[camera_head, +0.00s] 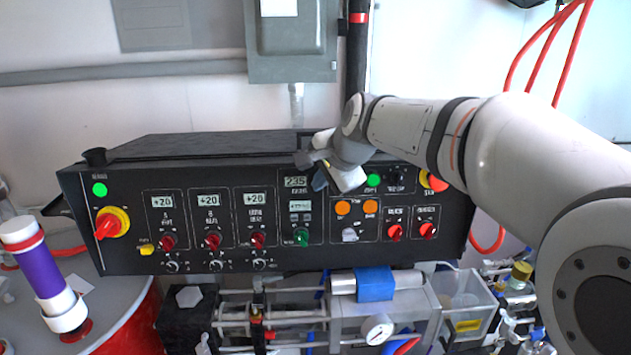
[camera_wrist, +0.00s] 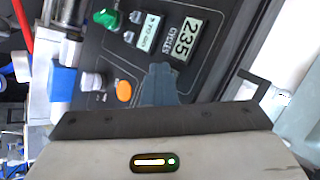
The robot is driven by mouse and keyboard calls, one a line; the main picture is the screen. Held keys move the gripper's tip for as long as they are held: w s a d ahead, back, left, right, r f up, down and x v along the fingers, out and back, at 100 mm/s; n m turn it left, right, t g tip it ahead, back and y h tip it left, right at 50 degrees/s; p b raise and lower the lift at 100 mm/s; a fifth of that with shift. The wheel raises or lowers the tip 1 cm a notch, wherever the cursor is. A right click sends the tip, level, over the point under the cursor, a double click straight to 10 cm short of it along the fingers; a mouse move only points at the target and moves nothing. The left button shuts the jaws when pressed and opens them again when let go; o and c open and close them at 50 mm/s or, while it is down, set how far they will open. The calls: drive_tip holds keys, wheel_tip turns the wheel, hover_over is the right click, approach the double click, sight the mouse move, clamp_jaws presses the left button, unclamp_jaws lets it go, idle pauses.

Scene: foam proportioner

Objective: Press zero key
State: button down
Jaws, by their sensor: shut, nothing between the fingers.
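The black control panel (camera_head: 120,262) faces me. Its counter display (camera_head: 295,182) reads 235, and the wrist view shows it too (camera_wrist: 183,39) with the label CYCLES. Below it in the head view is a smaller display (camera_head: 300,206), also in the wrist view (camera_wrist: 149,32). Small grey keys (camera_wrist: 129,37) sit beside that smaller display; I cannot read which one is the zero key. My gripper (camera_head: 320,182) is shut and empty, just right of the counter display in the head view. Its fingertips (camera_wrist: 161,72) point at the panel; contact cannot be told.
A green knob (camera_head: 301,237) is below the small display. Orange buttons (camera_head: 343,208) and a grey knob (camera_head: 350,235) are to the right. Pump parts (camera_head: 375,285) stand below the panel.

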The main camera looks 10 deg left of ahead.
drive_tip(key=s, duration=0.1)
drive_tip(key=s+d, duration=0.1)
drive_tip(key=s, duration=0.1)
drive_tip(key=s+r, duration=0.1)
drive_tip(key=shift+s+d+b, duration=0.15)
drive_tip(key=shift+s+b, duration=0.15)
drive_tip(key=shift+b, duration=0.05)
idle(0.5)
